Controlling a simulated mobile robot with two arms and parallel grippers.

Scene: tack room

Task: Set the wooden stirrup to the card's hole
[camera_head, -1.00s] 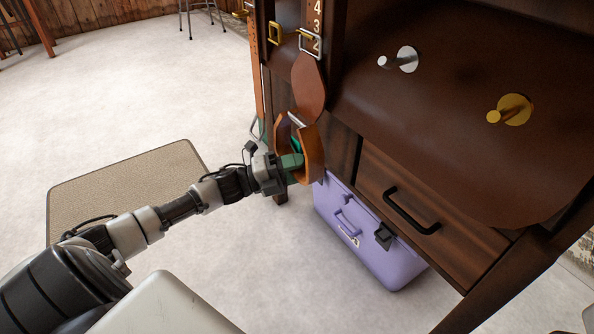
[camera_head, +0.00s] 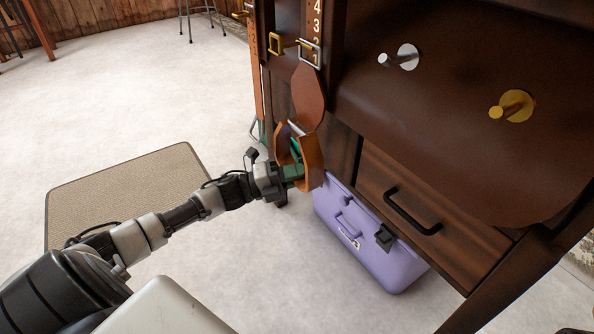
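The wooden stirrup (camera_head: 312,162) is a tan-orange loop hanging below a brown leather flap (camera_head: 309,95) on the front of a dark cabinet. Above the flap is a silver buckle (camera_head: 310,52), just below the 2 in a vertical row of pale numbers (camera_head: 317,22). My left gripper (camera_head: 293,164), with green fingers, is at the stirrup and appears shut on it, partly hidden by the wood. A card is not clearly visible. My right gripper is not in view.
A brass buckle (camera_head: 275,44) sits left of the silver one. A silver peg (camera_head: 405,57) and a gold peg (camera_head: 514,106) stick out at right. A drawer (camera_head: 435,215) and purple box (camera_head: 375,250) are below. A beige mat (camera_head: 125,190) lies on open floor.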

